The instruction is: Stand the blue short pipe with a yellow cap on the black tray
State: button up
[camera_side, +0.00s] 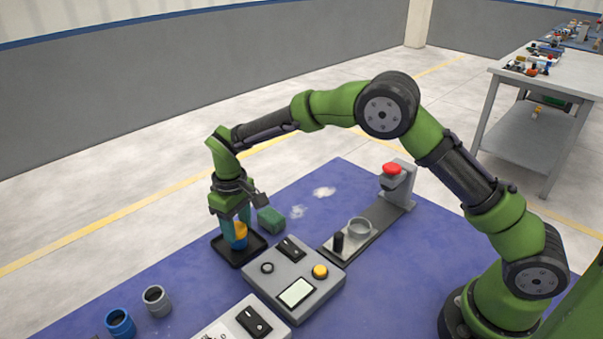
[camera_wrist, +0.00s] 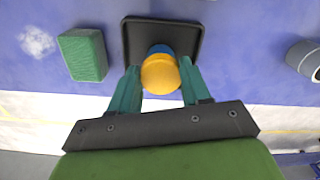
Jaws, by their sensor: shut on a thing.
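The blue short pipe with a yellow cap (camera_side: 239,236) is upright between the fingers of my gripper (camera_side: 235,228), cap on top. In the wrist view the yellow cap (camera_wrist: 160,75) sits between the two teal fingers of my gripper (camera_wrist: 160,88), with a little blue pipe showing behind it. The black tray (camera_side: 228,256) lies on the blue mat beneath the pipe; it also shows in the wrist view (camera_wrist: 187,38). The pipe is over the tray's inner area. I cannot tell whether its lower end touches the tray.
A green block (camera_side: 271,220) stands just right of the tray. A grey control box (camera_side: 277,291) is close in front. A blue pipe ring (camera_side: 120,323) and a grey one (camera_side: 156,301) stand at the front left. A red-button stand (camera_side: 396,181) is farther right.

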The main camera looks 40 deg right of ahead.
aim_at(238, 228)
jog(key=o, duration=1.1)
jog(key=shift+f, duration=0.15)
jog(key=shift+c, duration=0.2)
jog(key=s+d+r+m+t, duration=0.1)
jog(key=s+d+r, duration=0.1)
jog(key=r, duration=0.7)
jog(key=s+d+r, duration=0.2)
jog(key=r, duration=0.7)
jog(key=s+d+r+m+t+y, duration=0.2)
jog(key=s+d+r, duration=0.35)
jog(key=s, duration=0.25)
jog(key=s+d+f+m+t, duration=0.1)
jog(key=s+d+m+t, duration=0.1)
jog(key=s, duration=0.5)
jog(key=s+d+f+m+t, duration=0.2)
jog(key=s, duration=0.5)
jog(key=shift+s+d, duration=0.25)
jog(key=shift+d, duration=0.05)
